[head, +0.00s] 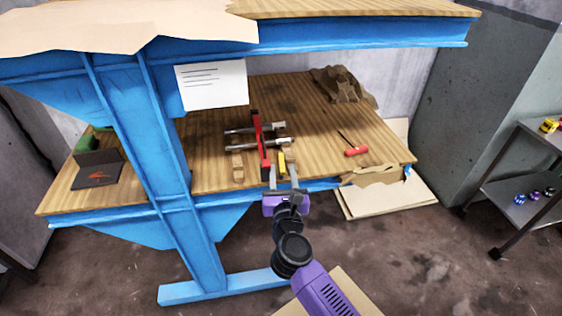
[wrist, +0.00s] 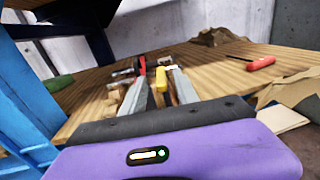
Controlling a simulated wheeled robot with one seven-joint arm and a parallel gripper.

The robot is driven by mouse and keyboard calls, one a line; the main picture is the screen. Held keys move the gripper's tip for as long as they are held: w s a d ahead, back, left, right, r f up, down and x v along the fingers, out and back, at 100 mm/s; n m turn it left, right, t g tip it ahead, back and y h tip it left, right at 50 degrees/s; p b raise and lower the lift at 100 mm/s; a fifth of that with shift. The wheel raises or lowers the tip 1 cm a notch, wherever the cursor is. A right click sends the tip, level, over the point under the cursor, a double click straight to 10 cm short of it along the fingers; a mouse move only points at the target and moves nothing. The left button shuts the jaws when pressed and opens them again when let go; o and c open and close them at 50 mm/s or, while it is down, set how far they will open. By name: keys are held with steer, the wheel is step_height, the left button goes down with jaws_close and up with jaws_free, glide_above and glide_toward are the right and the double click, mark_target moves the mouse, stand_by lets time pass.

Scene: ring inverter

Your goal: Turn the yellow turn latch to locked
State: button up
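The yellow turn latch (head: 282,163) stands at the front of a red-barred fixture (head: 262,145) on the wooden workbench. It also shows in the wrist view (wrist: 161,79) as a short yellow bar, roughly upright in that picture. My gripper (head: 282,177) is at the bench's front edge, just in front of the latch. In the wrist view its two grey fingers (wrist: 157,84) are apart, with the latch appearing between them. I cannot tell whether either finger touches it. The latch's lower part and mount are not clear.
Grey rods (head: 262,142) cross the red bar, and a wooden block (head: 237,165) stands at its left. A red-handled screwdriver (head: 356,151) lies to the right. A blue post (head: 160,130) rises at left, and an upper shelf (head: 350,20) overhangs.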

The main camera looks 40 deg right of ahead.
mark_target(282, 162)
steer(key=shift+x, duration=2.25)
jaws_close()
